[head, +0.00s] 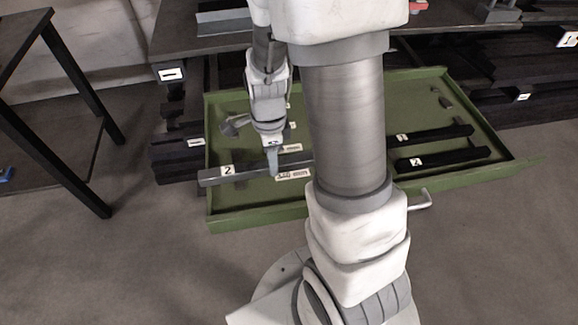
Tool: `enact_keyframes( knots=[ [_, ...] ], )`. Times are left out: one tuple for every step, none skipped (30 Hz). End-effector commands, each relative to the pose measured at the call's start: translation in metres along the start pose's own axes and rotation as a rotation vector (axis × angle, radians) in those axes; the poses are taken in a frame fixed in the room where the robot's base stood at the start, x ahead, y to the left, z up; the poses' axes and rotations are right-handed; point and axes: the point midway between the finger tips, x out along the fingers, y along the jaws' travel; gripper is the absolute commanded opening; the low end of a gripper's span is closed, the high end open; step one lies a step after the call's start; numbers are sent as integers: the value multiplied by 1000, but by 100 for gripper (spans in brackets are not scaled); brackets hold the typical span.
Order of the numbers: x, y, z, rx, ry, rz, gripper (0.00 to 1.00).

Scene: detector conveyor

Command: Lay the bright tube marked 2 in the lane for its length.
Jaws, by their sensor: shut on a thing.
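The bright tube marked 2 (245,172) is a grey bar with a white "2" label near its left end, in the head view. It lies roughly level across the left part of the green tray, and its right part passes behind my arm. My gripper (272,168) points down and is shut on this tube. Whether the tube touches the tray floor or hangs just above it, I cannot tell. White lane labels (293,174) show on the tray floor beside the gripper; their print is too small to read.
The green tray (262,216) has raised walls. Two dark tubes lie at its right, one marked 2 (450,158) and another behind it (445,133). Dark racks stand behind, a dark table (45,25) at left. My arm hides the tray's middle.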

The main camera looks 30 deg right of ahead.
Motion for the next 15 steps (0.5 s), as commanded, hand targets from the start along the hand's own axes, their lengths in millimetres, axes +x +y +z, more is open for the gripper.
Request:
enact_keyframes(
  knots=[
    [3,-2,-2,15,-1,-2,0],
    [5,-4,-3,21,-1,-1,0],
    [8,-8,-6,26,-1,-1,0],
    [11,-12,-8,28,-1,-1,0],
    [14,-16,-11,29,-1,-1,0],
    [20,-23,-16,30,-1,0,0],
    [24,-29,-19,28,-1,-1,0],
    [28,-34,-23,29,-1,-1,0],
    [33,-41,-27,29,-1,-1,0],
    [37,-47,-31,28,-1,-2,0],
    [41,-53,-34,27,-1,-1,0],
    [46,-60,-38,27,-1,-1,0],
    [50,-65,-41,26,-1,-1,0],
    [53,-70,-45,26,-1,0,0],
    [57,-76,-48,25,-1,-2,0]
  ],
)
